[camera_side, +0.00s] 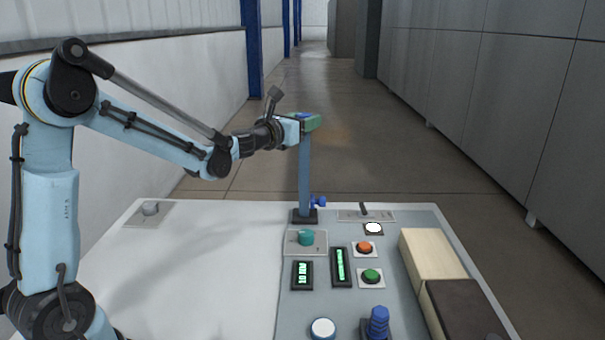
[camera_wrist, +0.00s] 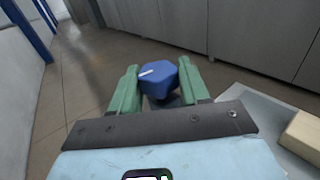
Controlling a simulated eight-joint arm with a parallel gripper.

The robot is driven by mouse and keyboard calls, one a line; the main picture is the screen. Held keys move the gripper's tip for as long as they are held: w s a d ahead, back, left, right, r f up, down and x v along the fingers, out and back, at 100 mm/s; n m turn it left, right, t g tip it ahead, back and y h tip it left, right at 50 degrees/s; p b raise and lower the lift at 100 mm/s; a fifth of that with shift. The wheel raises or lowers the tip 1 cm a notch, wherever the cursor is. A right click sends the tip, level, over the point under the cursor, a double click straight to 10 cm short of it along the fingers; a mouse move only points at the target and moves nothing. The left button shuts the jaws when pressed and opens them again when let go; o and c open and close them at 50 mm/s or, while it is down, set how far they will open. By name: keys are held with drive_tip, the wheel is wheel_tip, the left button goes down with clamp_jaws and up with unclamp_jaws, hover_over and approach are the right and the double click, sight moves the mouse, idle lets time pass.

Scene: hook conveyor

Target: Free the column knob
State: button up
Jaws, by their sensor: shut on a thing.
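The column (camera_side: 305,170) is a blue-grey upright post on a dark base at the back of the panel. My gripper (camera_side: 308,121) is at its top, reaching in from the left. In the wrist view my gripper's two green fingers (camera_wrist: 160,88) are shut on a blue, faceted knob (camera_wrist: 157,74) with a white mark on its top. In the side view the fingers mostly hide this knob. A smaller blue knob (camera_side: 318,202) sticks out to the right, low on the column near its base.
The panel carries a teal knob (camera_side: 306,237), an orange button (camera_side: 365,247), a green button (camera_side: 371,275), two lit displays, a white button (camera_side: 322,328) and a ribbed blue part (camera_side: 377,322). The table's left is mostly clear.

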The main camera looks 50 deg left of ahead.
drive_tip(key=shift+s+a, duration=0.1)
drive_tip(key=shift+a, duration=0.05)
idle(0.3)
drive_tip(key=o, duration=0.9)
drive_tip(key=s, duration=0.4)
drive_tip(key=s+d, duration=0.1)
drive_tip(key=s, duration=0.3)
drive_tip(key=s+d, duration=0.1)
drive_tip(key=s, duration=0.2)
drive_tip(key=shift+s+d, duration=0.1)
drive_tip(key=shift+s, duration=0.3)
